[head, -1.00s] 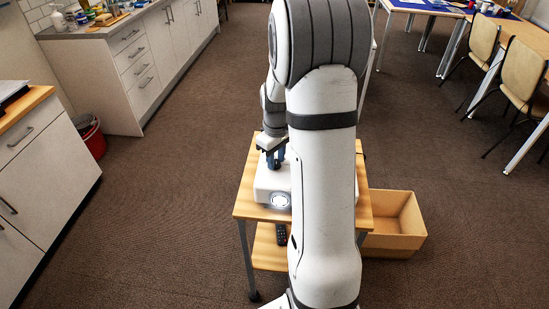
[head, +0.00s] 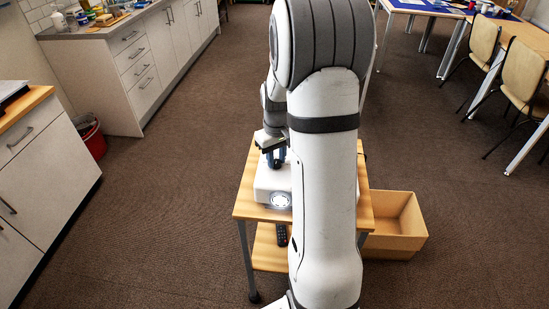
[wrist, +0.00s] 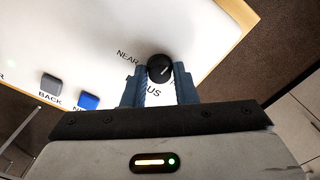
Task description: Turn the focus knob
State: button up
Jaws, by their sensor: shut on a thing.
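The focus knob (wrist: 160,68) is a round black knob with a pale pointer line on the white top of a projector (wrist: 101,38). Printed letters beside it read "NEAR" and part of a word ending in "US". My gripper (wrist: 159,80) is shut on the knob, with one blue finger on each side of it. In the head view the projector (head: 264,187) stands on a small wooden trolley (head: 246,208), and my gripper (head: 276,158) reaches down onto its top. My arm hides the projector's right part, and the knob cannot be seen there.
A grey button (wrist: 51,82) marked "BACK" and a blue button (wrist: 88,101) lie left of the knob. A remote (head: 281,235) lies on the trolley's lower shelf. An open box (head: 408,243) stands on the floor at right. Floor left of the trolley is clear.

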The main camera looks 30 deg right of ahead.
aim_at(275, 162)
jog(key=o, duration=1)
notch_tip(275, 162, up, 8)
jog(key=shift+f, duration=0.1)
jog(key=shift+s+a+r, duration=0.15)
jog(key=shift+a+r, duration=0.05)
jog(key=shift+a, duration=0.05)
jog(key=s+a+r+t, duration=0.1)
jog(key=s+a, duration=0.3)
jog(key=s, duration=0.2)
jog(key=s+a+r+t, duration=0.1)
jog(key=s+a+r, duration=0.1)
jog(key=s+a, duration=0.3)
jog(key=s+a+r, duration=0.1)
jog(key=s+a, duration=0.4)
jog(key=s, duration=0.3)
jog(key=shift+s+a+r+m+t, duration=0.15)
jog(key=shift+r+m+t, duration=0.15)
jog(key=shift+m+t, duration=0.1)
